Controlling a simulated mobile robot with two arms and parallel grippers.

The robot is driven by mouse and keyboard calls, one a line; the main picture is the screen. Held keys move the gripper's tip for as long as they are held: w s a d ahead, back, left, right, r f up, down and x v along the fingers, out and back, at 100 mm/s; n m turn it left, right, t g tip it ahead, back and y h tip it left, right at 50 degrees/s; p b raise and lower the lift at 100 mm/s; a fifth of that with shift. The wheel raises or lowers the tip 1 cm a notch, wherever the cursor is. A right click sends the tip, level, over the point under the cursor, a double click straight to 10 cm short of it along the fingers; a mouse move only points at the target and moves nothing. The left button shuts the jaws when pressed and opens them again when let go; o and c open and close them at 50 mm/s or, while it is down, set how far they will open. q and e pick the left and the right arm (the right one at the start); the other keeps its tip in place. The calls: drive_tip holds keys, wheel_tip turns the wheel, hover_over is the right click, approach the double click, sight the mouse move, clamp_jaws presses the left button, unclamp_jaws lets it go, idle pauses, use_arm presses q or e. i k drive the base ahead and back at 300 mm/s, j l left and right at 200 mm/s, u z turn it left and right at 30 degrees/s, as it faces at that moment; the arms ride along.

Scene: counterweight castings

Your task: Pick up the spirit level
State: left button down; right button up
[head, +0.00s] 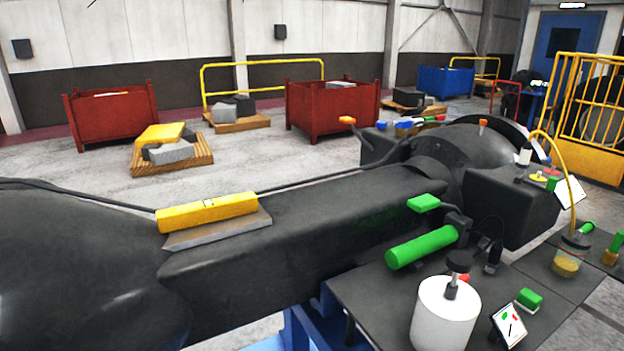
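The spirit level (207,211) is a yellow bar with a small dark mark on its top, in the left half of the head view. It lies along a flat grey plate (218,234) on top of the long dark casting (310,235). A dark cable passes close behind it. Neither of my grippers shows in this view.
A bulging dark casting end (80,265) fills the lower left. At right, a dark table (385,300) holds a white cylinder (445,315), a green cylinder (422,248) and small items. Red bins (112,115) and loaded pallets stand on the floor behind.

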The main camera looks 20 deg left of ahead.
sight(194, 214)
drive_tip(key=u, duration=0.4)
drive_tip(key=j+u, duration=0.15)
drive_tip(key=u, duration=0.25)
drive_tip(key=j+u, duration=0.1)
drive_tip(key=u, duration=0.3)
